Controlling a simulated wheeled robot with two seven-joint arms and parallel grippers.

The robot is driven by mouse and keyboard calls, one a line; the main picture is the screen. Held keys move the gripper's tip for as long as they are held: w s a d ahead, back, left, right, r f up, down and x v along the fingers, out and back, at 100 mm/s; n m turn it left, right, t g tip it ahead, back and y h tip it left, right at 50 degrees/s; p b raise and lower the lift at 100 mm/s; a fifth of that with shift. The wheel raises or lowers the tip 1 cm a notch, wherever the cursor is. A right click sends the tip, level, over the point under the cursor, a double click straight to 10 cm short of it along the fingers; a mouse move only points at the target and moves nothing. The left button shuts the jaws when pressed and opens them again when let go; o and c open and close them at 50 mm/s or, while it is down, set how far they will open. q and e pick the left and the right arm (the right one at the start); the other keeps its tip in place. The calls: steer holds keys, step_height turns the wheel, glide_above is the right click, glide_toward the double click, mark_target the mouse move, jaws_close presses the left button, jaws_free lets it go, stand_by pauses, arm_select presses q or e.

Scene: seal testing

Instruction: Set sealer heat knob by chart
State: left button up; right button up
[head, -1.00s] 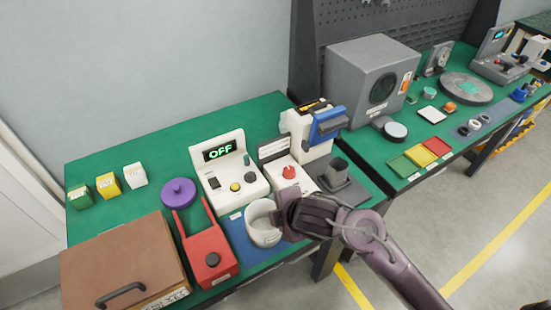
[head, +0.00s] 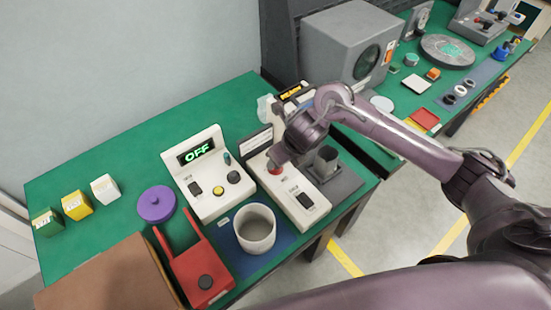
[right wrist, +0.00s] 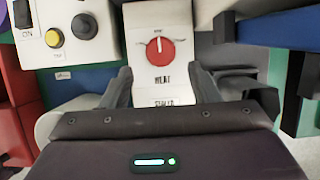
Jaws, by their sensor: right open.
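The white sealer (head: 292,196) stands at the right of the green table, with a black switch at its front. Its red heat knob (head: 274,169) is partly hidden by my right gripper (head: 281,155) in the head view. In the right wrist view, the knob (right wrist: 159,50) sits above the word HEAT, with its white pointer roughly upward. My right gripper's fingers (right wrist: 163,84) are open, one on each side below the knob, and nothing is between them. A card with small text (head: 257,139) stands behind the sealer; I cannot read it. My left gripper is out of view.
A white control box (head: 208,180) reading OFF stands left of the sealer. A red stand (head: 197,272) is at the front left.

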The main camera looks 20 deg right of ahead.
steer(key=x, duration=0.4)
steer(key=shift+w+a+f, duration=0.1)
steer(key=shift+w+f, duration=0.4)
steer(key=shift+f, duration=0.3)
steer(key=c, duration=1)
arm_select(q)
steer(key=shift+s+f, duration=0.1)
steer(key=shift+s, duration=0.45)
arm_select(e)
steer(key=shift+o, duration=0.2)
